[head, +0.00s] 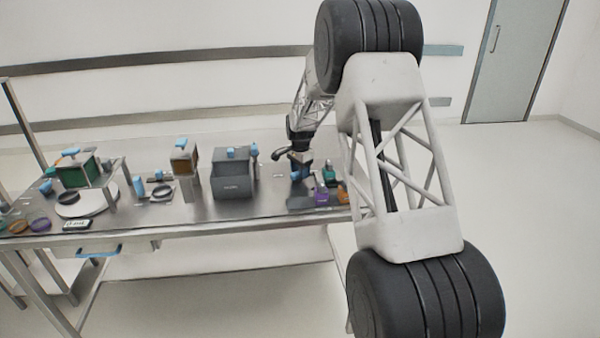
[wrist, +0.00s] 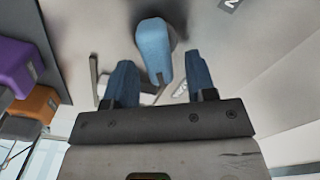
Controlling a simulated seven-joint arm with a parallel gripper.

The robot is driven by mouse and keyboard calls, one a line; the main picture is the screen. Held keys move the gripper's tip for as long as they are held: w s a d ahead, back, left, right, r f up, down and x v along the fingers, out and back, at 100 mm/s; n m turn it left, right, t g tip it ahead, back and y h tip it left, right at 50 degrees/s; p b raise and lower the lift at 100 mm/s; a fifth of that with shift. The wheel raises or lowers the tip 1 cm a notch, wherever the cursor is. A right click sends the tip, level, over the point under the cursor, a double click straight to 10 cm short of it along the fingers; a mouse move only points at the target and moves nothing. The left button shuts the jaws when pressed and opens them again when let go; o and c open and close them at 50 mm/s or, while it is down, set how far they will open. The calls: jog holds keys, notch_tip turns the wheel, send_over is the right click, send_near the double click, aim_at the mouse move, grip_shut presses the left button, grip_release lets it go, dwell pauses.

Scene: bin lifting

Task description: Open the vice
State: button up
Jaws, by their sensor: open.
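My gripper (head: 299,172) is low over the right part of the table in the head view, pointing down. In the wrist view its two blue fingers (wrist: 159,66) are apart, on either side of a blue handle (wrist: 154,45). I see no clear contact between fingers and handle. The handle seems to belong to the vice, but the vice's jaws are not shown clearly. In the head view my gripper hides most of this spot.
A purple bin (wrist: 22,66) and an orange bin (wrist: 36,103) stand close on the left in the wrist view. In the head view a dark grey box (head: 232,184) stands left of my gripper. Further left on the metal table (head: 215,212) are several fixtures with blue handles.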

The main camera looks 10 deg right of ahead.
jog(key=shift+f, duration=0.35)
jog(key=c, duration=0.9)
